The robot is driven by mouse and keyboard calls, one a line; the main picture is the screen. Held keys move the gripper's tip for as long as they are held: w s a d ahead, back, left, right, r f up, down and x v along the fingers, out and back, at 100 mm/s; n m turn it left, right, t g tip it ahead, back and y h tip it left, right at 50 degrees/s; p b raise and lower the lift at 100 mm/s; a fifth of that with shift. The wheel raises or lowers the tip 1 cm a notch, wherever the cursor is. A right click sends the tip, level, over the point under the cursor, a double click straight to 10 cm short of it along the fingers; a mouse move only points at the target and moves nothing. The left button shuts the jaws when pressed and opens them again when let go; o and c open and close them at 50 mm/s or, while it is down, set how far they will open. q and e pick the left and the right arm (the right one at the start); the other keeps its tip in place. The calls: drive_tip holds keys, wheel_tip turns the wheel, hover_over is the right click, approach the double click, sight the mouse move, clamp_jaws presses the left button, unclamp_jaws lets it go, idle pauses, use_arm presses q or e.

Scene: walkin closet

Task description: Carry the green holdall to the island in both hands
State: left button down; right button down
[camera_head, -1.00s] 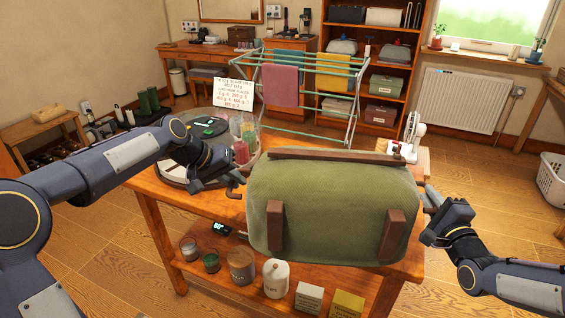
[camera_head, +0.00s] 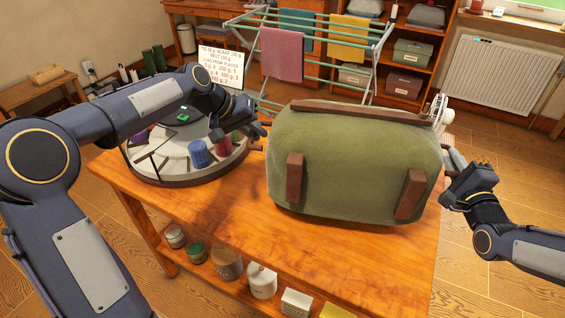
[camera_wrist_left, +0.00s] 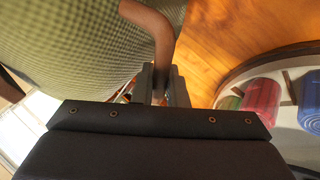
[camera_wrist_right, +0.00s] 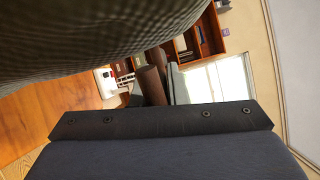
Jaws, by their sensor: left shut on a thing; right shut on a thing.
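The green holdall (camera_head: 350,170) is a fat, boxy bag with brown straps and brown trim. It hangs level between my two grippers, over the right half of the wooden island (camera_head: 210,220). Whether its underside touches the top cannot be told. My left gripper (camera_head: 259,136) is shut on the brown handle (camera_wrist_left: 158,30) at the bag's left end. My right gripper (camera_head: 453,163) is at the right end, shut on a brown handle (camera_wrist_right: 152,85) there. The bag hides the back right of the island's top.
A round tray (camera_head: 165,178) with coloured cylinders stands on the island's left, close to my left gripper, with a sign card (camera_head: 222,66) behind. A white device (camera_head: 440,110) is behind the bag's right end. A drying rack (camera_head: 310,50) stands beyond. The island's front strip is clear.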

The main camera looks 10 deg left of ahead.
use_arm(q)
drive_tip(key=shift+r, duration=0.25)
use_arm(e)
drive_tip(key=shift+s+r, duration=0.1)
drive_tip(key=shift+r, duration=0.2)
use_arm(q)
drive_tip(key=shift+f, duration=0.2)
use_arm(e)
drive_tip(key=shift+f, duration=0.2)
